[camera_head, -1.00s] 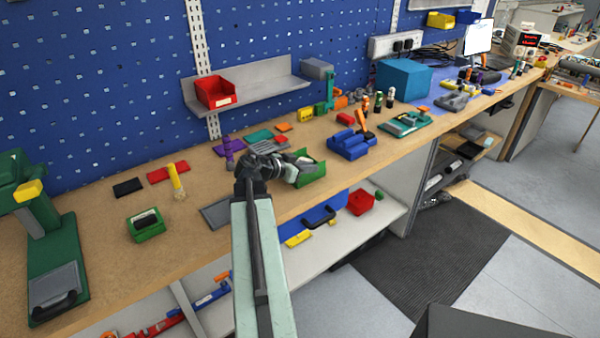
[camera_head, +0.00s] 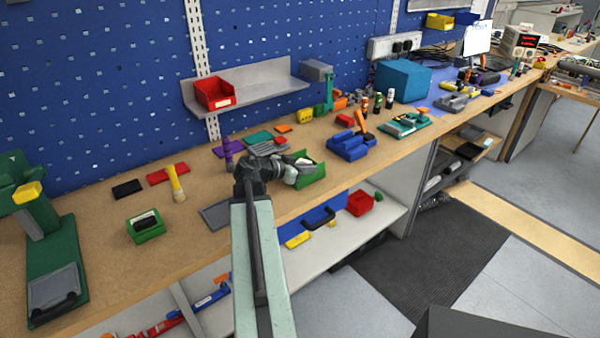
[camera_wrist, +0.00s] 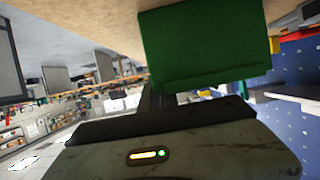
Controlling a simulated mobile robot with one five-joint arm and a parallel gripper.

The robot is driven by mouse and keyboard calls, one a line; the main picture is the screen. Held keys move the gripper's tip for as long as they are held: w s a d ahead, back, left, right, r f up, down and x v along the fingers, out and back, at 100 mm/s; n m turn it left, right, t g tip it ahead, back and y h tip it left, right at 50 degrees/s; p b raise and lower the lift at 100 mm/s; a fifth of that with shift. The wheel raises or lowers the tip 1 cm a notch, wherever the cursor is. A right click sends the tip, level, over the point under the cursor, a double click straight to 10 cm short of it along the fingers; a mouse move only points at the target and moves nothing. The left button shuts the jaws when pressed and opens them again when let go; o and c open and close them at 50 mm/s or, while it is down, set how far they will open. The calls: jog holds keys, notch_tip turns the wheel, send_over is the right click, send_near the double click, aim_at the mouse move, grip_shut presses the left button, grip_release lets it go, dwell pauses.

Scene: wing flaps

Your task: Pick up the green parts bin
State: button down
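A green parts bin (camera_head: 313,176) stands near the front edge of the bench, just right of my gripper (camera_head: 292,173) in the head view. In the wrist view the green bin (camera_wrist: 200,45) fills the top middle, close ahead of my gripper. My gripper is at the bin's left side and overlaps it in the picture. The fingers are small and partly hidden, so I cannot tell whether they are open or touching the bin. A second green bin (camera_head: 146,228) with a dark item in it stands farther left on the bench.
A blue bin (camera_head: 352,147) with an orange-handled tool stands to the right. A purple piece (camera_head: 228,152) and a yellow-handled tool (camera_head: 176,183) are to the left. A grey tray (camera_head: 218,214) lies by the front edge. A grey shelf with a red bin (camera_head: 214,93) hangs behind.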

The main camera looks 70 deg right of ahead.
dwell(0.8)
notch_tip(320, 180, up, 10)
jog(key=p, duration=1)
